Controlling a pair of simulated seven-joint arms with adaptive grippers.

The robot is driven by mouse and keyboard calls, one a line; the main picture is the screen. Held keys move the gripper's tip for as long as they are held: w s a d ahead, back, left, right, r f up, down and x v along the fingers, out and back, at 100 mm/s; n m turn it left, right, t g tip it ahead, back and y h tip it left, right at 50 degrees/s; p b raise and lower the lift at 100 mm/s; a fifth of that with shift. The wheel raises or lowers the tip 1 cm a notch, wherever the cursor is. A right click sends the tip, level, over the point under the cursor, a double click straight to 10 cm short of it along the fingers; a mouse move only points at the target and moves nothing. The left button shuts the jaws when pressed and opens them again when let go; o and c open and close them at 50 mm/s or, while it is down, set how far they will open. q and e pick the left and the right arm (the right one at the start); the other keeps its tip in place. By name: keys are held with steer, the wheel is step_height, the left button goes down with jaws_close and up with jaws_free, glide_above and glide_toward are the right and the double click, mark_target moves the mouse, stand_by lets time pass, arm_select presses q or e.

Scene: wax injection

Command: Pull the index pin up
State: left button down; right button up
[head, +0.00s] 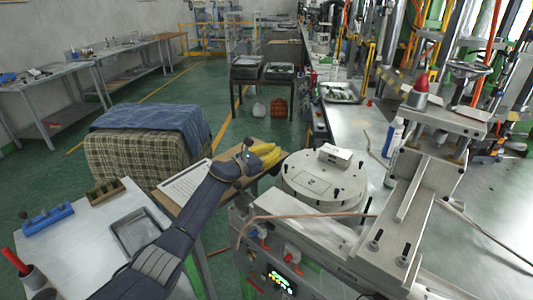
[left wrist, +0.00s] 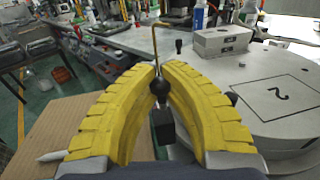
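My left gripper (head: 270,155), with yellow ribbed fingers, is at the left edge of the round grey turntable (head: 295,192) in the head view. In the left wrist view its fingertips (left wrist: 160,70) come close together around a dark pin with a black ball knob (left wrist: 158,86), which looks like the index pin. The fingers appear shut on the knob. A black block (left wrist: 165,122) shows below the knob between the fingers. In the head view the fingers hide the pin. My right gripper is in neither view.
A pale box (head: 334,155) sits on the turntable; its top plate is marked "2" in the left wrist view (left wrist: 280,98). A bent copper-coloured rod (head: 300,215) crosses in front. The press frame (head: 425,185) stands to the right. A clipboard (head: 187,182) lies left of the gripper.

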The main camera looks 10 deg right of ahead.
arm_select(q)
steer(key=c, duration=1.8)
jaws_free()
steer(key=shift+r, duration=0.7)
steer(key=o, duration=0.5)
steer(key=shift+f, duration=0.25)
steer(key=shift+a, duration=0.1)
steer(key=v, duration=1.1)
steer(key=shift+s+a, duration=0.3)
